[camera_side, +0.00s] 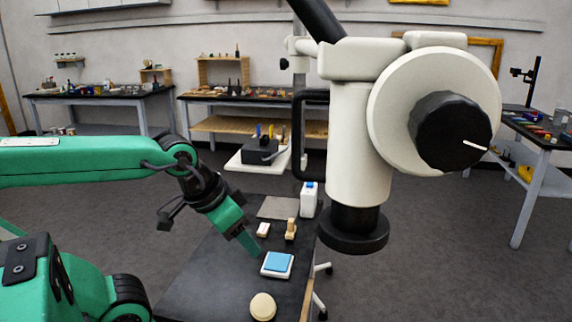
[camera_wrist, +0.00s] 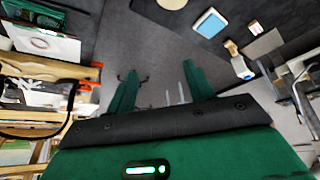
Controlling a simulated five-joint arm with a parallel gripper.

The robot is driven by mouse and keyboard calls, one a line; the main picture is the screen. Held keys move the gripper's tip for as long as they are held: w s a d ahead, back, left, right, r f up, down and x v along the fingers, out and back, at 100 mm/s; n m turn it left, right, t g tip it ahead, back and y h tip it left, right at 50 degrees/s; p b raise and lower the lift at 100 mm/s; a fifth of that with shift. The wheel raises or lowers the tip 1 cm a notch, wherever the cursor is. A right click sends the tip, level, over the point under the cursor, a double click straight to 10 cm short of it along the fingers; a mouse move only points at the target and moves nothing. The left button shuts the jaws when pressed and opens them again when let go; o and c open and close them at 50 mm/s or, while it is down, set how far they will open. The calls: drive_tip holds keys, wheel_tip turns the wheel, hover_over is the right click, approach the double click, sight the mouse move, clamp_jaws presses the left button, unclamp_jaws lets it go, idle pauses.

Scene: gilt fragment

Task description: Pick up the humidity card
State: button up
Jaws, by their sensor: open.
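A small white card with a pinkish-red mark (camera_side: 263,230) lies on the dark bench top; this looks like the humidity card, though its print is too small to read. It also shows at the top right of the wrist view (camera_wrist: 255,27). My gripper (camera_side: 250,246) is open and empty, angled down just in front of and left of the card in the side view. In the wrist view its two green fingers (camera_wrist: 158,82) are spread, with the card well up and right of them, not between them.
A blue-topped white square (camera_side: 277,264), a wooden stamp-like block (camera_side: 291,229), a grey sheet (camera_side: 278,207), a white container with a blue top (camera_side: 309,199) and a cream round piece (camera_side: 263,306) share the bench. A large white microscope-like instrument (camera_side: 360,130) overhangs the right side.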

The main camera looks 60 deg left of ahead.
drive_tip(key=w, duration=0.1)
drive_tip(key=n+g, duration=0.6)
drive_tip(key=n, duration=0.3)
hover_over(264, 227)
drive_tip(key=f, duration=1.6)
drive_tip(key=shift+d+f, duration=0.25)
drive_tip(key=shift+f, duration=0.1)
drive_tip(key=shift+s+a+f, duration=0.1)
drive_tip(key=shift+a, duration=0.05)
drive_tip(key=shift+f, duration=1.3)
drive_tip(key=shift+f, duration=0.1)
